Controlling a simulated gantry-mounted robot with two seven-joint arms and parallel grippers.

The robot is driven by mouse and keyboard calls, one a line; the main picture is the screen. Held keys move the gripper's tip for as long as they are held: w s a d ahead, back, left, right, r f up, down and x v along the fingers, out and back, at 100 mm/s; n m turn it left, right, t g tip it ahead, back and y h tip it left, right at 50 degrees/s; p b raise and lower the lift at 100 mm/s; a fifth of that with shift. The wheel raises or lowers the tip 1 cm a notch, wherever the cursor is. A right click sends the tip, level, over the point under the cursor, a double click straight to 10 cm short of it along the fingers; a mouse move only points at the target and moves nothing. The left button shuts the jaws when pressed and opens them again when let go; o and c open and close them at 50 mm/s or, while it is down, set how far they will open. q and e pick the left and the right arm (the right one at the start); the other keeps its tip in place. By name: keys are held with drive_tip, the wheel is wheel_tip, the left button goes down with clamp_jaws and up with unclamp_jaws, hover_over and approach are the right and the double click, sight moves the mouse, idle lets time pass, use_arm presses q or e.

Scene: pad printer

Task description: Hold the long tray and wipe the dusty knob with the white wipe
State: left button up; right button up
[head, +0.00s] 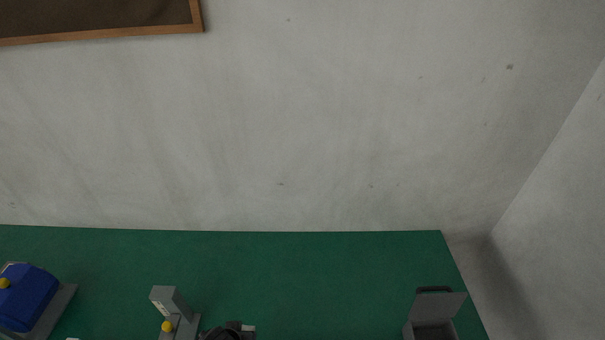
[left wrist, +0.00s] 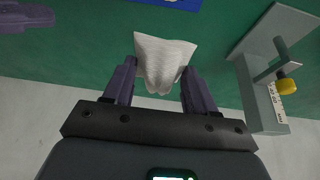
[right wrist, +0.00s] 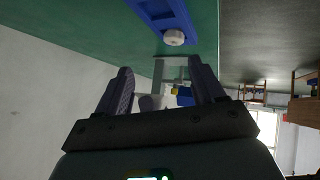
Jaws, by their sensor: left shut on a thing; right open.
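A crumpled white wipe (left wrist: 162,55) is between the fingers of my left gripper (left wrist: 157,70), which is shut on it above the green table. My right gripper (right wrist: 159,70) has its fingers apart with nothing held between them. Ahead of it in the right wrist view is a long blue piece (right wrist: 160,14), which looks like the long tray, with a pale round knob (right wrist: 174,37) at its near end. A blue edge (left wrist: 178,3) also shows at the top of the left wrist view. The head view does not clearly show the tray or the knob.
A grey device with a yellow knob (head: 167,326) stands on the green table (head: 300,270); it also shows in the left wrist view (left wrist: 262,105). A blue machine (head: 28,298) is at far left. An open grey box (head: 432,310) is at right. The table's back strip is clear.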

use_arm(q)
drive_tip(key=p+v, duration=0.3)
drive_tip(key=p, duration=0.2)
drive_tip(key=shift+d, duration=0.2)
use_arm(e)
drive_tip(key=w+d+r+n+g+h+p, duration=0.1)
drive_tip(key=w+d+g+p, duration=0.15)
drive_tip(key=d, duration=0.95)
drive_tip(key=w+d+r+n+g+h+p, duration=0.1)
drive_tip(key=w+d+r+n+g+p, duration=0.15)
drive_tip(key=d, duration=0.95)
use_arm(q)
wheel_tip(320, 180, down, 7)
drive_tip(key=s+b, duration=0.1)
drive_tip(key=b, duration=0.6)
drive_tip(key=shift+s+a, duration=0.2)
drive_tip(key=shift+s, duration=0.15)
use_arm(e)
drive_tip(key=shift+m, duration=0.55)
drive_tip(key=x, duration=1)
drive_tip(key=shift+w+d+f, duration=0.15)
drive_tip(key=shift+d+f, duration=0.15)
drive_tip(key=c, duration=0.3)
drive_tip(key=shift+c, duration=0.2)
